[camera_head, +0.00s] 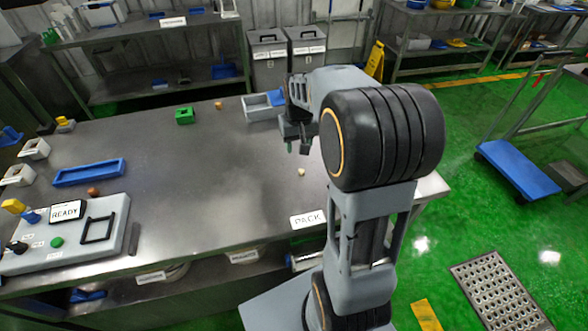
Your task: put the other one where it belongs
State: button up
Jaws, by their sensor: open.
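My gripper (297,146) is open and points down over the right part of the grey metal table (200,170). Nothing shows between its fingers. A small beige piece (301,172) lies on the table just below it in the picture, apart from the fingers. A small brown-orange piece (218,104) lies near the back edge. A reddish-brown piece (93,192) lies at the left, beside a blue tray (66,179). A green open box (185,115) stands at the back. A grey divided bin (257,107) with blue stands behind my gripper, partly hidden by it. A "PACK" label (308,219) marks the front edge.
A control panel (65,243) with a "READY" screen, a green button and a black frame fills the left front. Small white bins (35,149) stand along the left edge. The table's middle is clear. My arm hides the table's right part.

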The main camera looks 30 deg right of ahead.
jog(key=s+a+r+n+t, duration=0.1)
jog(key=s+a+r, duration=0.1)
jog(key=s+a, duration=0.3)
jog(key=s+a+r+n+t, duration=0.1)
jog(key=s+a+t, duration=0.1)
jog(key=s+a, duration=0.3)
jog(key=s, duration=0.4)
jog(key=shift+s+r, duration=0.4)
